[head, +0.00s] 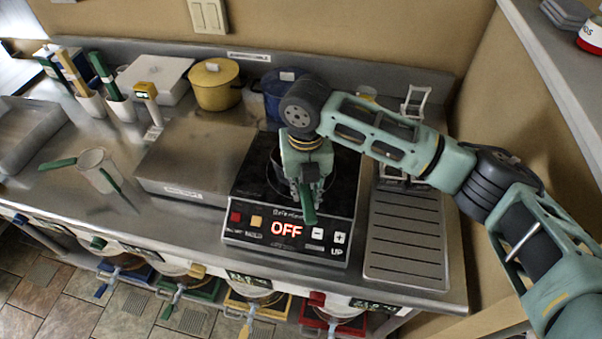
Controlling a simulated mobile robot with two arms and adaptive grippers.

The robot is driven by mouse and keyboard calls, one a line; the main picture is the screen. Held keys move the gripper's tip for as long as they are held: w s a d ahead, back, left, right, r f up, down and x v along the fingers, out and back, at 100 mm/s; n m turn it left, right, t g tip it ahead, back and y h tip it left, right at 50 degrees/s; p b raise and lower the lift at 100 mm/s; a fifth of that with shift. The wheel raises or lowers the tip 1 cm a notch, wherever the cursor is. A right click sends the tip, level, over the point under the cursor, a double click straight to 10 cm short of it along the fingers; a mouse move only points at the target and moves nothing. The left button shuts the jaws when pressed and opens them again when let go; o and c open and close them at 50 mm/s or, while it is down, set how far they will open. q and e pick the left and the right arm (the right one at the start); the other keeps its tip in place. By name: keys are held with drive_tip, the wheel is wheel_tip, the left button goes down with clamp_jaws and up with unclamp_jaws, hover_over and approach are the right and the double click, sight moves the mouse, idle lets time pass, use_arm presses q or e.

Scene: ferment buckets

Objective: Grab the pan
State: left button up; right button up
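The pan (279,181) is dark and sits on the black induction cooktop (338,205), mostly hidden behind my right gripper. A green handle (308,208) points toward the front of the cooktop, just below the fingers. My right gripper (306,187) points down over the pan at the handle. Its fingers overlap the handle in the picture, and I cannot tell whether they are closed on it. The cooktop display reads OFF. My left gripper is not in view.
A grey metal box (195,155) stands left of the cooktop, and a slotted drain tray (405,235) lies to the right. A yellow pot (215,84) and a blue pot (277,98) stand behind. A clear jug (97,170) is on the left counter. A shelf (560,70) juts in upper right.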

clamp_jaws()
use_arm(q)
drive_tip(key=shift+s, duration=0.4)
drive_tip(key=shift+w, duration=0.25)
use_arm(e)
drive_tip(key=shift+r, duration=0.15)
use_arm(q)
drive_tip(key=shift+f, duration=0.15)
use_arm(e)
drive_tip(key=shift+r, duration=0.1)
drive_tip(key=shift+r+b, duration=0.65)
drive_tip(key=shift+r, duration=0.5)
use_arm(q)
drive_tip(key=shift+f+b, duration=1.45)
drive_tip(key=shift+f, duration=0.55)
use_arm(e)
drive_tip(key=s+d+r, duration=0.1)
drive_tip(key=s+r, duration=0.7)
drive_tip(key=s, duration=0.3)
drive_tip(key=shift+s+r, duration=0.15)
drive_tip(key=shift+s, duration=0.1)
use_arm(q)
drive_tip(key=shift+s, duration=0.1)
use_arm(e)
drive_tip(key=shift+s, duration=0.1)
